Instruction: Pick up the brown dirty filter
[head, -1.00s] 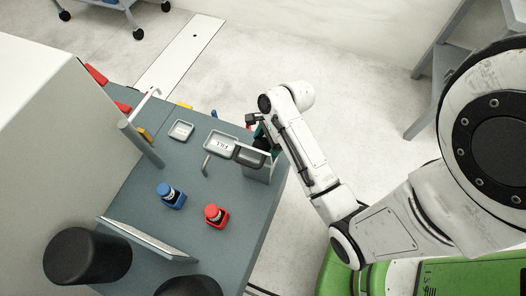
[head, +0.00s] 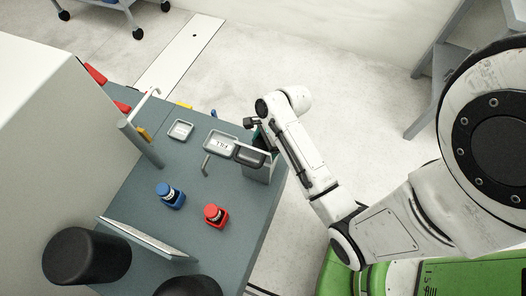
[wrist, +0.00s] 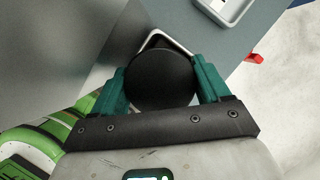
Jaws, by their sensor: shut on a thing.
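In the wrist view, the two teal fingers of my gripper (wrist: 162,88) are shut on a dark round thing (wrist: 160,78), one finger on each side. Its face looks almost black, and I cannot tell from its colour whether it is the brown dirty filter. A pale rim shows just behind its top edge. In the head view, my gripper is at the far right edge of the grey table, mostly hidden by my arm. The round thing cannot be made out there.
A grey upright holder (head: 258,172) and a black block (head: 249,155) stand close to my gripper. A labelled tray (head: 207,146) and a smaller tray (head: 181,138) lie to the left. Bare floor lies right.

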